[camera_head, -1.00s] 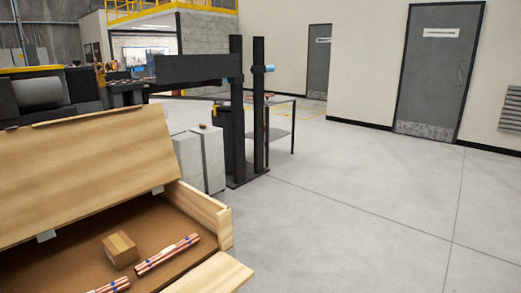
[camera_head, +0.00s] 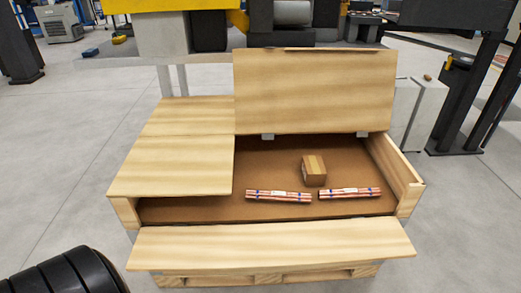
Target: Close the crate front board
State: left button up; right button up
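The wooden crate (camera_head: 125,213) stands on the floor in the middle of the view. Its front board (camera_head: 270,246) is folded down and outward, lying nearly flat along the front edge. The crate's front is open. The right lid panel (camera_head: 315,92) is raised and leans back on hinges. The left lid panel (camera_head: 172,168) lies flat over the left part of the crate. Two bundles of copper tubes (camera_head: 278,196) (camera_head: 350,192) and a small cardboard box (camera_head: 314,170) lie on the brown crate floor. Neither gripper shows.
A black ribbed part is at the bottom left corner. Grey blocks (camera_head: 423,113) and a black post frame (camera_head: 475,85) stand right of the crate. A machine with a yellow top is behind it. Floor on the left is clear.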

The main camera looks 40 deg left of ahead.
aim_at(179, 247)
jog(key=u, duration=1.15)
